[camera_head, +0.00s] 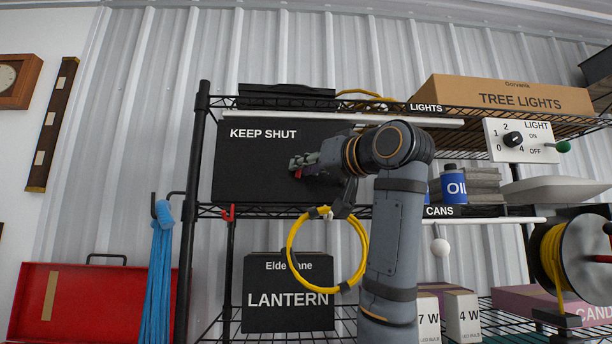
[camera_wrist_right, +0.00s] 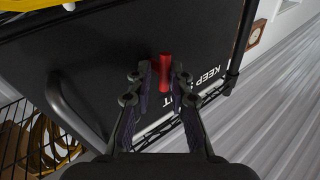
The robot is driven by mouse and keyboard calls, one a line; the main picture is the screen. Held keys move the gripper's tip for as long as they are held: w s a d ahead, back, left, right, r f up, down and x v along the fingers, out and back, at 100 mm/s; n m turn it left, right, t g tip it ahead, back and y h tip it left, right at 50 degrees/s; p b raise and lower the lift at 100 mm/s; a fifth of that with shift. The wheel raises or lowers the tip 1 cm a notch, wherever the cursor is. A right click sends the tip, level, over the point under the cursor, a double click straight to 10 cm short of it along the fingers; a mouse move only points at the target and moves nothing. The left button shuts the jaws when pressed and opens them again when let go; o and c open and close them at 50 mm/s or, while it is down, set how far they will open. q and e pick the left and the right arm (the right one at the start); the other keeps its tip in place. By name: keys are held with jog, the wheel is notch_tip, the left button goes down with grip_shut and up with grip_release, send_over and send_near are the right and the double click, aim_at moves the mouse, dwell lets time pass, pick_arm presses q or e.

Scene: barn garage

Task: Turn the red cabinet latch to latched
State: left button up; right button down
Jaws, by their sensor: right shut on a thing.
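The black cabinet (camera_head: 245,170) with the words KEEP SHUT stands on the rack's middle shelf, its front closed. Its red latch (camera_wrist_right: 165,66) sits on the cabinet front near the lettering in the right wrist view. In the head view only a small red bit of the latch (camera_head: 298,174) shows below the fingers. My right gripper (camera_head: 300,163) is at the cabinet front, shut on the red latch. In the wrist view the right gripper's fingertips (camera_wrist_right: 159,79) lie on both sides of it. My right arm hides the cabinet's right part in the head view. My left gripper is not in view.
A yellow cable loop (camera_head: 293,262) hangs below the cabinet, close to my right arm. A LANTERN box (camera_head: 262,318) stands on the lower shelf. An oil can (camera_head: 453,188) and a light switch panel (camera_head: 508,153) are to the right. A bar handle (camera_wrist_right: 68,103) shows on the cabinet front.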

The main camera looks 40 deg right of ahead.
jog(key=m+t+h+b, duration=0.1)
jog(key=m+b, duration=0.1)
jog(key=m, duration=0.1)
jog(key=f+m+t+h+b, duration=0.1)
jog(key=m+b, duration=0.2)
jog(key=shift+a+f+t, duration=0.1)
jog(key=shift+t, duration=0.3)
jog(key=m+t+h+b, duration=0.1)
jog(key=m+h+b, duration=0.1)
jog(key=m, duration=0.1)
jog(key=shift+a+m, duration=0.1)
jog(key=shift+m, duration=0.3)
jog(key=m+h+b, duration=0.1)
jog(key=m+h, duration=0.1)
jog(key=shift+w+f+m, duration=0.1)
jog(key=shift+m, duration=0.2)
jog(key=m+h, duration=0.2)
jog(key=m, duration=0.1)
jog(key=shift+a, duration=0.1)
jog(key=shift+w+a+m+g+h, duration=0.1)
jog(key=shift+m+g+h, duration=0.35)
jog(key=shift+m+h, duration=1.1)
jog(key=shift+a+m+g+h, duration=0.1)
jog(key=shift+m+g+h, duration=0.35)
jog(key=shift+m+h, duration=1.1)
jog(key=shift+m, duration=0.8)
jog(key=c, duration=1.5)
grip_release()
jog(key=shift+d, duration=0.1)
